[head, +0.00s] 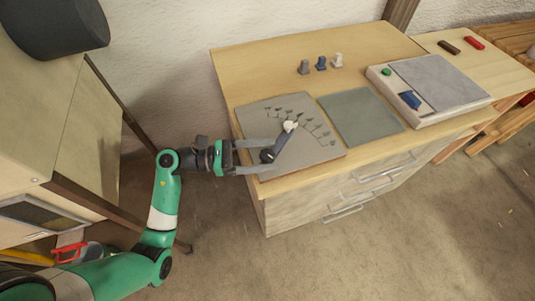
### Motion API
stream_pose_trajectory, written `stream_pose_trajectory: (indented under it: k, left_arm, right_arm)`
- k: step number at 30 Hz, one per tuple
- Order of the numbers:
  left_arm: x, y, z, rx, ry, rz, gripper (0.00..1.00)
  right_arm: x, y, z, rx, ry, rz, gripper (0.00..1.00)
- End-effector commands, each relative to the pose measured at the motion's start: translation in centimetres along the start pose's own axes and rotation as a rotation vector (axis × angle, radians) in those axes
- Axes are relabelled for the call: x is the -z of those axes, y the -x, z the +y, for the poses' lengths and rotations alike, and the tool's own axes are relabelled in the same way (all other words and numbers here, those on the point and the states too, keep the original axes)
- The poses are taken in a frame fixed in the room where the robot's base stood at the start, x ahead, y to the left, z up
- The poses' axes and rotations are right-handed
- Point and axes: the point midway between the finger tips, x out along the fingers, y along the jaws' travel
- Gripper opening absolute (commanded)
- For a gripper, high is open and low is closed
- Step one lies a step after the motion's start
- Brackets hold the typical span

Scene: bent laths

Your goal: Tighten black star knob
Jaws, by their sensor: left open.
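The black star knob (268,156) sits on the grey plate (312,151) at the left of the wooden bench. The plate bears a curved row of dark marks and a grey arm with a pale tip (290,126). My left gripper (262,157) is open, with its fingers either side of the knob as seen from above. Whether the fingers touch the knob, I cannot tell. My right gripper is not in view.
A plain grey-green mat (362,117) lies right of the plate. A box (440,84) with a green button and a blue part stands further right. Three small pegs (321,63) stand at the back. Drawers with metal handles (358,198) face the front.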

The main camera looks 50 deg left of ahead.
Motion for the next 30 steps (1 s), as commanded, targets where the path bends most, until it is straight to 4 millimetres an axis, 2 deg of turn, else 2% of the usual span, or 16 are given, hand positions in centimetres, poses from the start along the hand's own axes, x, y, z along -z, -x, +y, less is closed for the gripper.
stream_pose_trajectory:
  k: [3,10,22,23,30]
  left_arm:
    - [0.02,-0.74,-0.05,0.001,0.001,0.000,0.75]
    - [-0.03,-0.79,-0.02,0.000,0.001,0.000,0.75]
    - [-0.03,-0.76,-0.01,0.000,0.000,0.000,0.03]
    - [-0.03,-0.76,-0.01,0.000,0.000,0.000,0.00]
    - [0.04,-0.75,0.03,0.010,-0.001,0.000,0.00]
  right_arm:
    - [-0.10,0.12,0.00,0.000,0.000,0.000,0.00]
    - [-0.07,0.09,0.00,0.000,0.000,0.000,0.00]
    - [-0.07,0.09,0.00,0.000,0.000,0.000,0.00]
    - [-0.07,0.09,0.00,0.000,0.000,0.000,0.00]
    - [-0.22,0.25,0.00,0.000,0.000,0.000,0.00]
